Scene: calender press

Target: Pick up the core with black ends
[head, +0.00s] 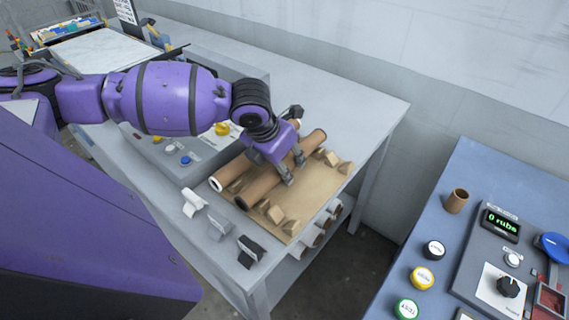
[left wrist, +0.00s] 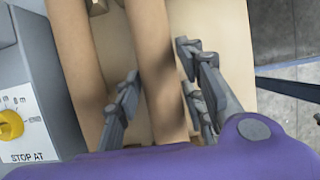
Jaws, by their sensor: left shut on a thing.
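Two long brown cores lie side by side on a tan board (head: 320,190) on the grey table. The core with black ends (head: 258,187) is the nearer one, its dark end facing front left. The core with a white end (head: 229,172) lies just behind it. My left gripper (head: 292,168) reaches down over the black-ended core and is shut around its middle. In the left wrist view the fingers (left wrist: 160,95) stand on both sides of the held core (left wrist: 150,45), and the other core (left wrist: 78,45) runs along the left. My right gripper is out of view.
Wooden cradle blocks (head: 277,214) stand on the board beside the cores. White, grey and black markers (head: 250,250) stand along the table's front left edge. A control box (head: 172,158) is left of the cores. Several rolls (head: 312,236) lie below. A blue bench (head: 510,190) stands right.

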